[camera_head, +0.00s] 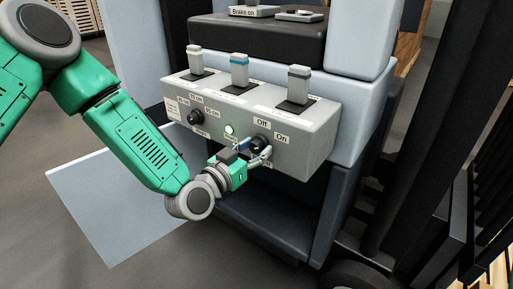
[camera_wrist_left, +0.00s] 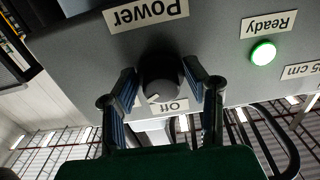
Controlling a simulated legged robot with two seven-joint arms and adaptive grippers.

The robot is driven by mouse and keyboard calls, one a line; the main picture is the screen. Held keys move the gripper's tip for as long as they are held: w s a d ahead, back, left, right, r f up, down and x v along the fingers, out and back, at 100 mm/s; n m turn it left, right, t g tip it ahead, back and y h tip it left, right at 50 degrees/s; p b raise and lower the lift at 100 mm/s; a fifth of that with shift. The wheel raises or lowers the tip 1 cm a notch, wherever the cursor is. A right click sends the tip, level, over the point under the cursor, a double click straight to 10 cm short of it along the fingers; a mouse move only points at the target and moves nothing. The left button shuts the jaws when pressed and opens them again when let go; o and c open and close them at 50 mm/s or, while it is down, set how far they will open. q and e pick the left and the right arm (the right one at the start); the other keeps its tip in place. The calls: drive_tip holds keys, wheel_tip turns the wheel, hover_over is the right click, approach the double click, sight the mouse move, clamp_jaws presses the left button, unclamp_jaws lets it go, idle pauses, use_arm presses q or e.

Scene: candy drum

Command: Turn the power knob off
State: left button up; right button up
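The power knob (camera_head: 258,143) is a round black knob on the front of the grey control box (camera_head: 310,150), beside the "Off" and "On" labels. In the left wrist view the picture is upside down and the knob (camera_wrist_left: 160,78) sits between the "Power" and "Off" labels. Its white mark points down and slightly left, near the "Off" label (camera_wrist_left: 168,106). My left gripper (camera_head: 259,156) is open, with one finger on each side of the knob; the left wrist view shows both fingers (camera_wrist_left: 160,78) close to it. I cannot tell whether they touch. My right gripper is out of view.
A green ready light (camera_head: 229,129) is lit left of the knob. A second black knob (camera_head: 195,117) is further left, and three levers (camera_head: 239,69) stand on top of the box. Dark bars (camera_head: 425,130) stand at the right.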

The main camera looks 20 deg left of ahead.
use_arm(q)
drive_tip(key=shift+w+a+r, duration=0.1)
drive_tip(key=shift+n, duration=1.2)
drive_tip(key=n+b, duration=0.1)
drive_tip(key=n, duration=0.2)
drive_tip(key=shift+r+n, duration=0.1)
drive_tip(key=shift+n, duration=0.3)
drive_tip(key=n+b, duration=0.1)
drive_tip(key=n, duration=0.4)
drive_tip(key=shift+r+n+b, duration=0.1)
drive_tip(key=shift+n+b, duration=0.2)
